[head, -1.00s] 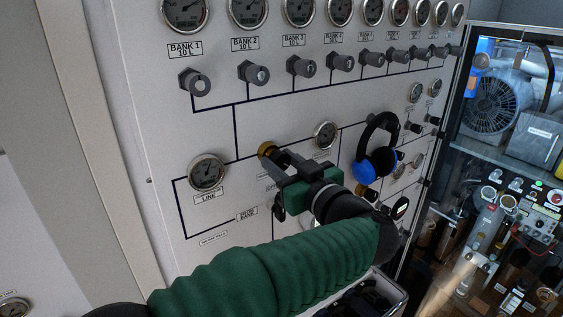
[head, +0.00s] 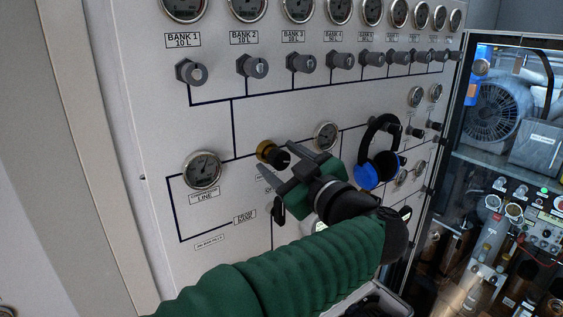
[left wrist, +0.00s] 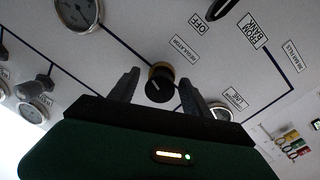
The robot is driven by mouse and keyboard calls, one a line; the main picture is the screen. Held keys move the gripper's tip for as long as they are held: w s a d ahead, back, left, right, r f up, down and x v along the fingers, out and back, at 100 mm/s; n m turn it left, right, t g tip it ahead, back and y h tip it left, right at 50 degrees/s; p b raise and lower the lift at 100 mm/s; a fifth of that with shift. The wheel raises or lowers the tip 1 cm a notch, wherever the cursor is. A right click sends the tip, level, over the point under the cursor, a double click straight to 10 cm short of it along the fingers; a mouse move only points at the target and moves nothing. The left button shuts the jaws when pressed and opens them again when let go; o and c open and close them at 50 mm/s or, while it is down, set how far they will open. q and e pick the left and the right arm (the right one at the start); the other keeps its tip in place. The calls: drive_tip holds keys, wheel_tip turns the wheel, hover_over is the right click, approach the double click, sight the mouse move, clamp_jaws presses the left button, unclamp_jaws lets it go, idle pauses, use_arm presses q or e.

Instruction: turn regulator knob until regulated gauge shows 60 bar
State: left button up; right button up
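The regulator knob (head: 272,154) is a black knob on a brass collar on the white panel. It also shows in the left wrist view (left wrist: 160,86), with a pale mark on its face. My left gripper (head: 277,160) is open, its two fingers pointing at the knob. In the left wrist view the knob shows in the gap between the fingertips (left wrist: 160,80), and no grip on it is seen. The likely regulated gauge (head: 326,135) is to the right of the knob; its reading is too small to tell. My right gripper is not in view.
The line gauge (head: 202,170) is left of the knob. A dark lever (head: 279,211) sits below the gripper. Blue and black ear defenders (head: 377,155) hang right of the gripper. A row of bank valves (head: 253,66) runs above.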

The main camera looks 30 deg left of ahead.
use_arm(q)
drive_tip(key=shift+d, duration=0.1)
drive_tip(key=shift+s+d+f, duration=0.15)
drive_tip(key=shift+d, duration=0.15)
drive_tip(key=b+v, duration=0.5)
drive_tip(key=v, duration=1.1)
drive_tip(key=shift+d, duration=0.15)
idle(1.3)
